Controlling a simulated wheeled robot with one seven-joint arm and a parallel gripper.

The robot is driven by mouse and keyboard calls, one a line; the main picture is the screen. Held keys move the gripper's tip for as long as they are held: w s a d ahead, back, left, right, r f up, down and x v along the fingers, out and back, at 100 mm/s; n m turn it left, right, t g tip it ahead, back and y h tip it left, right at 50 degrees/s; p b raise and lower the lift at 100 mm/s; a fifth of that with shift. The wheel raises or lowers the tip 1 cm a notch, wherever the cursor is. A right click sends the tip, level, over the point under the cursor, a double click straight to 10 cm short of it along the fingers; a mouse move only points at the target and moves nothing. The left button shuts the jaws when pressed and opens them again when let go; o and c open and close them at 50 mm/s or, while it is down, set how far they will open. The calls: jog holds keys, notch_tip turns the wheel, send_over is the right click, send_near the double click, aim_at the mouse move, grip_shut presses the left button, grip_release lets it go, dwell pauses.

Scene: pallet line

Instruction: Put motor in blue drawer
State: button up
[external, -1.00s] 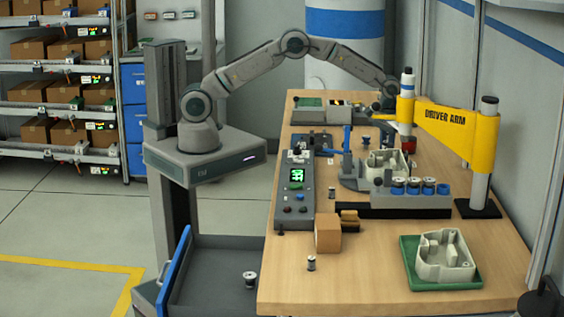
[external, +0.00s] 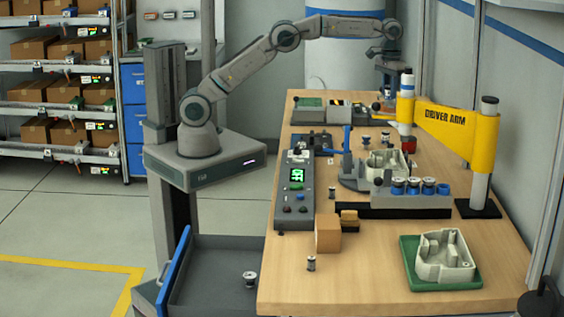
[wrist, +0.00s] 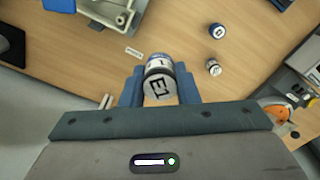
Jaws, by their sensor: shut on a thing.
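In the external view my gripper (external: 386,98) is raised at the far end of the workbench, partly hidden by the yellow driver arm's post; the held motor is not clear there. The blue drawer (external: 178,265), a grey tray with a blue front, stands open at the bench's near left, far from my gripper.
The yellow driver arm (external: 440,125) reaches over the bench (external: 375,285). A rack (external: 410,204) holds several motors. A cream housing (external: 445,258) lies on a green mat. A cardboard box (external: 327,233) and control panel (external: 295,200) line the left edge. The drawer has bare floor around its motor.

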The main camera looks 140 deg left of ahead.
notch_tip(320, 180, up, 5)
jog(key=shift+w+r, duration=0.1)
jog(key=shift+r, duration=0.05)
jog(key=shift+d+r, duration=0.1)
jog(key=shift+r, duration=0.2)
jog(key=w+d+r+m+b, duration=0.15)
jog(key=w+d+b, duration=0.3)
jog(key=d, duration=1.45)
jog(key=w+d+r+m+b, duration=0.1)
jog(key=w+d+m+b, duration=0.3)
jog(key=d, duration=1.4)
jog(key=s+d+b, duration=0.2)
jog(key=s+d, duration=0.1)
jog(key=d, duration=1)
jog(key=s+d+f+m+b, duration=0.3)
jog(key=s+d+m+b, duration=0.15)
jog(key=s+d, duration=1.35)
notch_tip(320, 180, down, 32)
jog(key=w, duration=0.1)
jog(key=w+a+f, duration=0.2)
jog(key=w, duration=0.1)
jog(key=w+a+f, duration=0.2)
jog(key=a, duration=0.1)
jog(key=w+a+f, duration=0.2)
jog(key=w+f, duration=0.1)
jog(key=shift+w+a, duration=0.25)
jog(key=shift+w, duration=0.1)
jog(key=shift+f+b, duration=0.35)
jog(key=shift+f, duration=1.55)
